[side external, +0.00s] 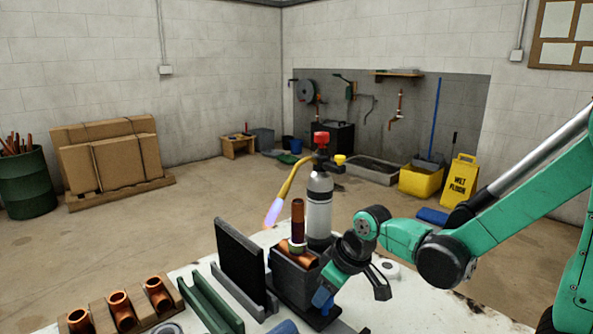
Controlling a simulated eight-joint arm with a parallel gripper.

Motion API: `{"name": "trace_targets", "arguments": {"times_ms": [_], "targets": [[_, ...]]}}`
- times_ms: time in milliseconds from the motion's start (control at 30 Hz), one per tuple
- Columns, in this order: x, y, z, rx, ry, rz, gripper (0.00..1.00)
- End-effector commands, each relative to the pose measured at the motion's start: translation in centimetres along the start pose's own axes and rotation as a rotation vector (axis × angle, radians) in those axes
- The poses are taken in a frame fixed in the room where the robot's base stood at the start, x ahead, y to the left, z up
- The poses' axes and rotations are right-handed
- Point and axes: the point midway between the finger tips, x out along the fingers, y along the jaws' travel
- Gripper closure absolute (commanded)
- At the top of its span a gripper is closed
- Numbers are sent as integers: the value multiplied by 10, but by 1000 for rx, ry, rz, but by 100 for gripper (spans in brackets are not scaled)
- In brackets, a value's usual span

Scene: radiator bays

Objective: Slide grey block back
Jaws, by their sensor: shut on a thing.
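The grey block (292,277) stands on a dark base on the white table, carrying copper pipe parts (298,219) on top, one of them upright. My gripper (325,298) reaches down at the block's right front side. It is shut on a small blue piece (322,301) beside the block. My gripper's body hides part of the block's right side, and I cannot tell whether the blue piece is joined to the block.
A dark upright plate (240,254) stands left of the block. A gas torch with a lit flame (273,212) and grey bottle (319,208) stands behind. A green channel (210,303) and a wooden rack of copper fittings (122,308) lie left. The table's right front is mostly clear.

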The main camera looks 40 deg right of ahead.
Motion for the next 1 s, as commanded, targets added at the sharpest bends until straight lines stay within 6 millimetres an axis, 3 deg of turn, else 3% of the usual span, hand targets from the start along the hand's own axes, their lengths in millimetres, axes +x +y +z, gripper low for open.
{"name": "trace_targets", "arguments": {"times_ms": [433,900,933,1000], "targets": [[-17,-7,40,-1,4,1,100],[-18,-8,48,-1,-6,0,100],[-18,-8,48,-1,-5,0,53],[-18,-8,48,-1,-4,0,33]]}}
